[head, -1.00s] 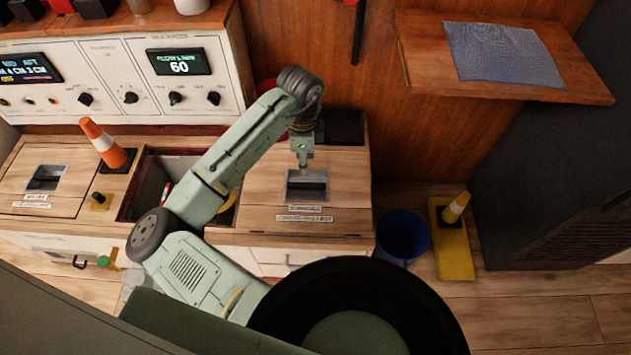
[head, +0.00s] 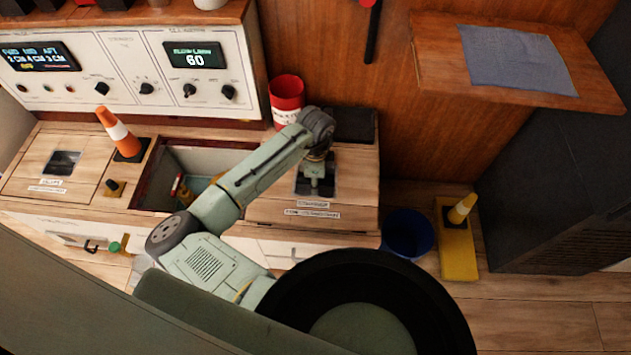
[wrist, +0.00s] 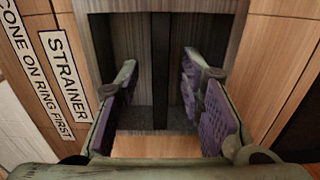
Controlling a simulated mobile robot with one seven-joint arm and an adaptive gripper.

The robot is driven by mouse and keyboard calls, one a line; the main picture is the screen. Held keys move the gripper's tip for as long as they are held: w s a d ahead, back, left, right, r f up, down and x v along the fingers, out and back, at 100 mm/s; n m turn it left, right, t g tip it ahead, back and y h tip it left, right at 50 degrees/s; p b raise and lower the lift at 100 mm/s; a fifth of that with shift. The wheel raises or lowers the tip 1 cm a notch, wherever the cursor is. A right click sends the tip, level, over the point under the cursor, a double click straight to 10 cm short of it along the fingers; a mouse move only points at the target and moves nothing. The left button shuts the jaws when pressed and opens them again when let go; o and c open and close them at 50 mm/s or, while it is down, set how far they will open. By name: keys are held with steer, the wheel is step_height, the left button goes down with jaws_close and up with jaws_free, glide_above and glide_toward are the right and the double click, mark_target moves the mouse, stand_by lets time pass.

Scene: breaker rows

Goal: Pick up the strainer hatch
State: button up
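The strainer hatch (head: 357,190) is a pale wooden lid right of the open compartment, lying flat in the counter. The wrist view shows its "STRAINER" label (wrist: 66,75) and a second label reading "CONE ON RING FIRST". A recess in the lid has a dark handle bar (wrist: 160,65) across it. My gripper (head: 316,190) is down at the recess; the wrist view shows its two purple-padded fingers (wrist: 163,115) apart, one on each side of the bar, with gaps between pads and bar. My arm hides part of the lid in the head view.
An open compartment (head: 205,158) lies left of the hatch, with an orange cone (head: 116,130) beside it. A red bucket (head: 287,98) stands behind my arm. A blue bucket (head: 408,232) and a yellow base (head: 457,255) with a small cone stand on the floor at right.

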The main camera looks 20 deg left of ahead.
steer(key=shift+c, duration=0.4)
jaws_close()
steer(key=shift+r, duration=0.1)
stand_by(0.5)
